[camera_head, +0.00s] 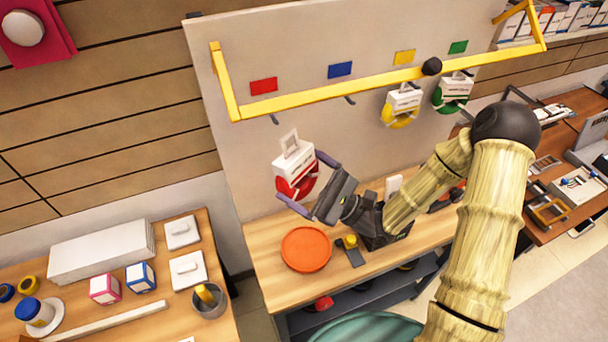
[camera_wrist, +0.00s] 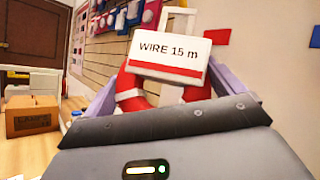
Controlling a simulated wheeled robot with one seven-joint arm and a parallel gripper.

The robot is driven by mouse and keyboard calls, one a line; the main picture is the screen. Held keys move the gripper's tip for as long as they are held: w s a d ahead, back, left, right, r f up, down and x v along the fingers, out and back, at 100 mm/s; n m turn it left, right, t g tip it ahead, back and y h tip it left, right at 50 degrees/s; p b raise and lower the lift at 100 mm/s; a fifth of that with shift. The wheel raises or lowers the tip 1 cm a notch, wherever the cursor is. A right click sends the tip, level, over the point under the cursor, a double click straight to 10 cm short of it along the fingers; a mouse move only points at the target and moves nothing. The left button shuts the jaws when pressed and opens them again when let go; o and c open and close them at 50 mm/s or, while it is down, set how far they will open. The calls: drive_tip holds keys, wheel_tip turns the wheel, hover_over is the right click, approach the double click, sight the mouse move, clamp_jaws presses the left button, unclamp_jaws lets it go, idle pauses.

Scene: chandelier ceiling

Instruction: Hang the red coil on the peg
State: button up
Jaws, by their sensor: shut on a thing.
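The red coil (camera_head: 297,183) has a white card holder with a hanging loop on top. It is held upright in front of the board, above the wooden bench. My gripper (camera_head: 302,184) is shut on it, with a finger on each side. In the wrist view the red coil (camera_wrist: 136,92) sits between the fingers behind a white card reading "WIRE 15 m" (camera_wrist: 168,50). An empty peg (camera_head: 274,119) sticks out below the red label (camera_head: 263,86), above and left of the coil. Another bare peg (camera_head: 350,100) is below the blue label (camera_head: 340,69).
A yellow bar (camera_head: 330,92) runs across in front of the board. A yellow coil (camera_head: 400,108) and a green coil (camera_head: 453,94) hang to the right. An orange round dish (camera_head: 306,249) lies on the bench below.

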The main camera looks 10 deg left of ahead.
sight(305, 173)
drive_tip(key=shift+w, duration=0.15)
drive_tip(key=shift+w+a, duration=0.2)
drive_tip(key=shift+a, duration=0.3)
drive_tip(key=shift+w+a+f, duration=0.1)
drive_tip(key=shift+w, duration=0.55)
drive_tip(key=shift+w+a, duration=0.4)
drive_tip(key=w+a+f+b, duration=0.1)
drive_tip(key=w+a, duration=0.3)
drive_tip(key=w, duration=0.2)
drive_tip(key=shift+w+f, duration=0.2)
drive_tip(key=shift+w, duration=0.05)
idle(0.5)
